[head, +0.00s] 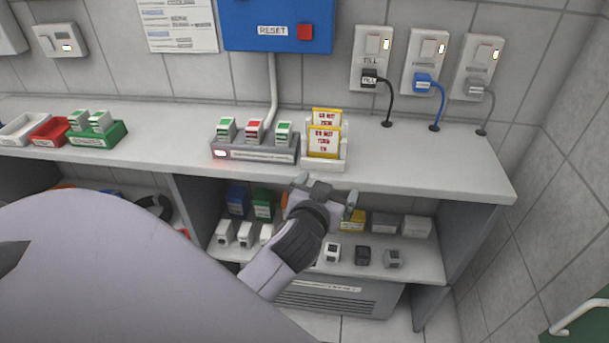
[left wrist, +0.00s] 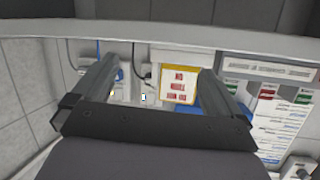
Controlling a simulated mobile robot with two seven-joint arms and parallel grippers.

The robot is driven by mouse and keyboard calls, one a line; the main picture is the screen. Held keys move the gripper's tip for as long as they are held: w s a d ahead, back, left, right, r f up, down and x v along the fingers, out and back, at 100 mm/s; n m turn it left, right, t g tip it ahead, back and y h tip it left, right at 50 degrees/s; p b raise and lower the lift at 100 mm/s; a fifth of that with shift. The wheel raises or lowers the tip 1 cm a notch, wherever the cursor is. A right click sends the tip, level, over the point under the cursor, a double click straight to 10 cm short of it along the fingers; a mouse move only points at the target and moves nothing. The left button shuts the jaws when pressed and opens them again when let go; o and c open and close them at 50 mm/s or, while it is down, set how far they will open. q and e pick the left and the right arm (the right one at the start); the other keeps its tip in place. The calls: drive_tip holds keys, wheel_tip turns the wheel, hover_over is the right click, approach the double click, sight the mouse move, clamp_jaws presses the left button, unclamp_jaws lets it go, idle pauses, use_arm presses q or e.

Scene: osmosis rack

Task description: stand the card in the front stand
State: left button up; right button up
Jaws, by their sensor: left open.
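Two yellow-edged cards with red lettering stand one behind the other at a white stand (head: 325,165) near the counter's front edge. The front card (head: 323,141) is lower and partly covers the rear card (head: 327,116). I cannot tell whether the white piece is one stand or two. My left gripper (head: 326,189) is open and empty, just in front of and below the counter edge, below the stand. In the left wrist view, a card (left wrist: 179,86) shows upside down beyond and between the open fingers (left wrist: 160,70), apart from them. My right gripper is not in view.
A grey rack (head: 254,156) with several small blocks stands left of the stand. The counter (head: 430,165) is clear to the right. A lower shelf (head: 420,257) holds several small boxes. Sockets with cables (head: 422,82) and a blue panel (head: 250,25) are on the wall behind.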

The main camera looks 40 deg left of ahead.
use_arm(q)
drive_tip(key=s+d+f+m+g+h, duration=0.1)
drive_tip(key=s+d+f+m+h, duration=0.1)
drive_tip(key=s+f, duration=0.7)
drive_tip(key=s+d+f+m+g+h, duration=0.2)
drive_tip(key=s+d+f+h, duration=0.3)
drive_tip(key=s+f, duration=0.4)
drive_tip(key=shift+s+d+f+m, duration=0.35)
drive_tip(key=shift+d+f+m, duration=0.05)
drive_tip(key=shift+f+m, duration=0.1)
wheel_tip(320, 180, up, 3)
drive_tip(key=p, duration=0.2)
drive_tip(key=shift+p, duration=0.35)
